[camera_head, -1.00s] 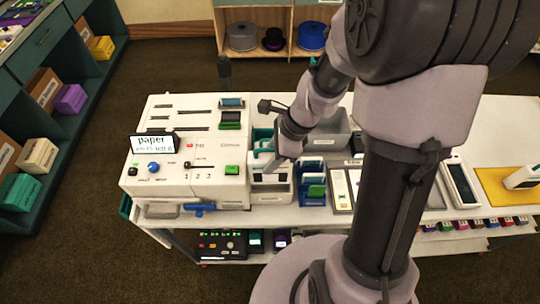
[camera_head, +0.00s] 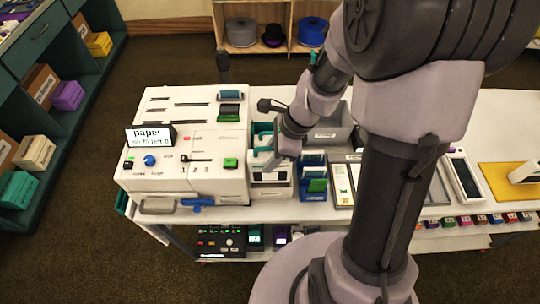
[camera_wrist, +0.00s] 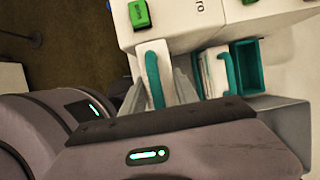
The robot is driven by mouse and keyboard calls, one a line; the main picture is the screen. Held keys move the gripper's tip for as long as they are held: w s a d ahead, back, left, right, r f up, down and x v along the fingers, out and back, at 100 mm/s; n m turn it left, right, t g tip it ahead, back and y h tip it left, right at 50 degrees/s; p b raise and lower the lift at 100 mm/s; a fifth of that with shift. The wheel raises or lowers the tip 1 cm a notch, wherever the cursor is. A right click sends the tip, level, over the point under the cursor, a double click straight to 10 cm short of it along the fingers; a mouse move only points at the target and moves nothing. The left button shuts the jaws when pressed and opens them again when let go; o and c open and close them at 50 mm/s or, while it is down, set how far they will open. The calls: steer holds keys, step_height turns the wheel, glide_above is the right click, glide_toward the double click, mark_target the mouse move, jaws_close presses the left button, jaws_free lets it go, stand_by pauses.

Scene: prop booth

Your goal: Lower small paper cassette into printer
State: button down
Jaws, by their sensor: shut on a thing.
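The printer (camera_head: 190,150) is the large white machine on the left of the bench in the head view, with a small screen (camera_head: 151,138) reading "paper". My gripper (camera_head: 272,160) is just right of it, low over the white trays. In the wrist view my gripper (camera_wrist: 158,88) is shut on a white cassette with a teal handle (camera_wrist: 153,80), close beside the printer's white side (camera_wrist: 170,25). A second white cassette with a teal handle (camera_wrist: 217,72) stands to its right. The lower end of the held cassette is hidden by my wrist.
A teal open bin (camera_wrist: 248,66) is right of the second cassette. Blue and green holders (camera_head: 313,180) stand right of my gripper, with a grey bin (camera_head: 330,133) behind. A yellow mat (camera_head: 505,178) lies at the far right. A blue lever (camera_head: 198,203) juts from the printer's front.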

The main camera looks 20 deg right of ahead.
steer(key=shift+f, duration=0.2)
steer(key=shift+f+b, duration=3.4)
steer(key=shift+f, duration=0.25)
steer(key=c, duration=0.8)
jaws_free()
steer(key=shift+c, duration=0.2)
steer(key=p+v, duration=0.7)
steer(key=v, duration=1)
steer(key=shift+r, duration=0.25)
